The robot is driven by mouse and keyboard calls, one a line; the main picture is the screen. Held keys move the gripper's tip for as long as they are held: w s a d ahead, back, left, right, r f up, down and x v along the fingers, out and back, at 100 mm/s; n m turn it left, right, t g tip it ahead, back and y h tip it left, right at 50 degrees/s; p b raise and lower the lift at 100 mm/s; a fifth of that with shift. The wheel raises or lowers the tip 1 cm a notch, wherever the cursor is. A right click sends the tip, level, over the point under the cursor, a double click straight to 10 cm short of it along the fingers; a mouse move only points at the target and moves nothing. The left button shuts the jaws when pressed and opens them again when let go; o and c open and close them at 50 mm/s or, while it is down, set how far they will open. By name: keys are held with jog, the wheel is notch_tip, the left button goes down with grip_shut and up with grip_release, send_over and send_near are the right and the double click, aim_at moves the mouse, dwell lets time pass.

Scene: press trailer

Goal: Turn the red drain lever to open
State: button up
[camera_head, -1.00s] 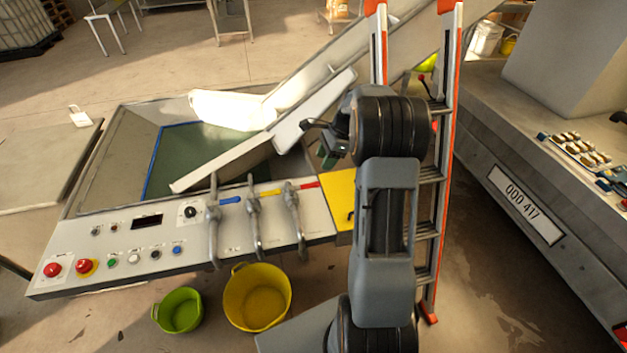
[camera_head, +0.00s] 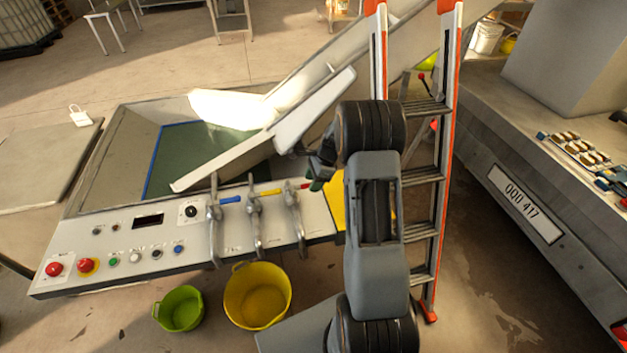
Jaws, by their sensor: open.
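A control panel (camera_head: 130,232) carries three grey levers in a row, all in similar poses, with handles hanging over its front edge. The rightmost lever (camera_head: 296,222) sits beside a red label (camera_head: 305,186), now partly covered by my gripper. The middle lever (camera_head: 255,220) has a yellow label and the left lever (camera_head: 214,222) a blue one. My gripper (camera_head: 309,168) is open, just above and behind the red-marked lever's top end. It appears apart from the lever, but the exact gap is hard to tell. My arm hides part of the yellow plate (camera_head: 337,200) to the right.
A ladder (camera_head: 421,177) with orange rails stands close right of my arm. A sloping chute (camera_head: 232,160) lies behind the levers. A yellow bucket (camera_head: 258,297) and a green bucket (camera_head: 181,311) stand on the floor below the panel.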

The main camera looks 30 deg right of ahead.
jog(key=shift+c, duration=0.4)
grip_shut()
